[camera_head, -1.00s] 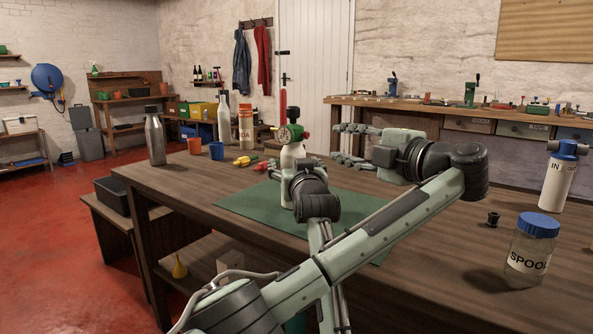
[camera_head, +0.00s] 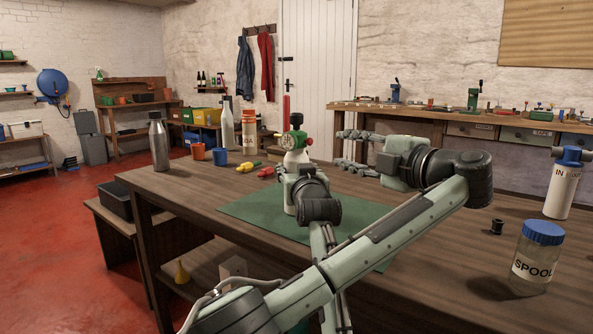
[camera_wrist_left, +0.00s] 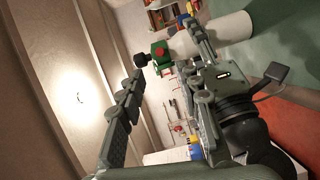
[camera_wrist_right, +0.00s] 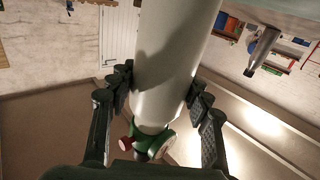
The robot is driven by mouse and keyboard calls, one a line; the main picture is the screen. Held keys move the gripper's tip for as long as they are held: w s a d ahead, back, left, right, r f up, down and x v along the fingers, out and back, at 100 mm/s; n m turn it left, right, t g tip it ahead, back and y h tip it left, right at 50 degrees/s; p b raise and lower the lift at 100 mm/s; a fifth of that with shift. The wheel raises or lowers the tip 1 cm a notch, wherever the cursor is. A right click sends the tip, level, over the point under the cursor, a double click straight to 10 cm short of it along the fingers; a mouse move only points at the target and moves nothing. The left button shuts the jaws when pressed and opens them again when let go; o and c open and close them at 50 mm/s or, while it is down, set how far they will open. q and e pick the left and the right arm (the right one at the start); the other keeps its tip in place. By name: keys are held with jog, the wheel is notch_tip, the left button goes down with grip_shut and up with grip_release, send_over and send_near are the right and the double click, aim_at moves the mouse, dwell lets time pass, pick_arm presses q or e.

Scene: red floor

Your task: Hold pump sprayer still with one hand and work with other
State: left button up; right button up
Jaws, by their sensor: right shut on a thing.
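The pump sprayer stands upright at the back of the green mat (camera_head: 258,212); its white body (camera_head: 296,157) and green head (camera_head: 293,140) with a round gauge show in the head view. My right gripper (camera_wrist_right: 158,95) is shut on the sprayer's white body, which fills the space between its fingers in the right wrist view. The lower body is hidden behind that gripper in the head view. My left gripper (camera_head: 344,150) is open and empty, right of the sprayer, with its fingers pointing left towards it. In the left wrist view the green head (camera_wrist_left: 160,52) shows near its fingers.
At right are a blue-lidded jar (camera_head: 536,262), a white canister (camera_head: 563,188) and a black spool (camera_head: 497,226). The mat's front is clear.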

pick_arm(q)
grip_shut()
dwell(1.2)
